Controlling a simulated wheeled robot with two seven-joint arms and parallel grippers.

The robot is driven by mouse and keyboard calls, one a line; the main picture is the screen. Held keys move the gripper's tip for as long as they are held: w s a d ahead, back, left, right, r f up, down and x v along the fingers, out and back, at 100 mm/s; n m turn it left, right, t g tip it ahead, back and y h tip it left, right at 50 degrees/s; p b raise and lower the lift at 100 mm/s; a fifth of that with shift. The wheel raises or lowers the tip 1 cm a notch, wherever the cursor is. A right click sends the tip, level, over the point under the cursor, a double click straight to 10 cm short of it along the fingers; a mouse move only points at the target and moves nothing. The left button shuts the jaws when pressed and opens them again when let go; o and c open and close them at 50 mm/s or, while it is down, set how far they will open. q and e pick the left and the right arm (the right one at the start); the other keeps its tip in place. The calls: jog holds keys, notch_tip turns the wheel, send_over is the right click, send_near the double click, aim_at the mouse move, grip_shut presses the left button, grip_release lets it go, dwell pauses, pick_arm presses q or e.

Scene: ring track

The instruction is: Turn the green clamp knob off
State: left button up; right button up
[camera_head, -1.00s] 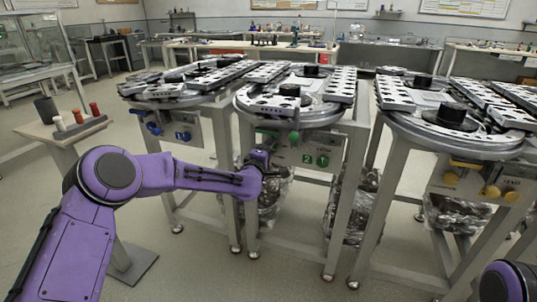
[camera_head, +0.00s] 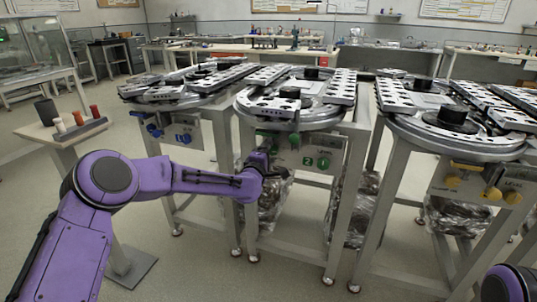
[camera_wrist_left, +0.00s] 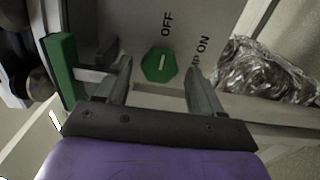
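The green clamp knob (camera_wrist_left: 158,65) is a hexagonal knob with a pale line on its face, on a grey panel. The lettering beside it reads OFF and, partly cut off, "P ON". My left gripper (camera_wrist_left: 160,80) is open, with one finger on each side of the knob in the left wrist view. I see gaps between the fingers and the knob; the remaining depth is hard to tell. In the head view my left gripper (camera_head: 268,160) is at the left part of the middle station's panel (camera_head: 302,150) and hides this knob. My right gripper is out of view.
A green lever bar (camera_wrist_left: 62,70) is close beside the left finger. Other green knobs (camera_head: 324,163) are on the same panel, farther right. Table legs (camera_head: 247,190) and clear-wrapped bundles (camera_head: 270,210) stand beneath. Stations with blue and yellow knobs flank this one.

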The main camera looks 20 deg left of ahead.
pick_arm(q)
jog(key=s, duration=1)
jog(key=shift+s+a, duration=0.2)
jog(key=shift+s, duration=0.1)
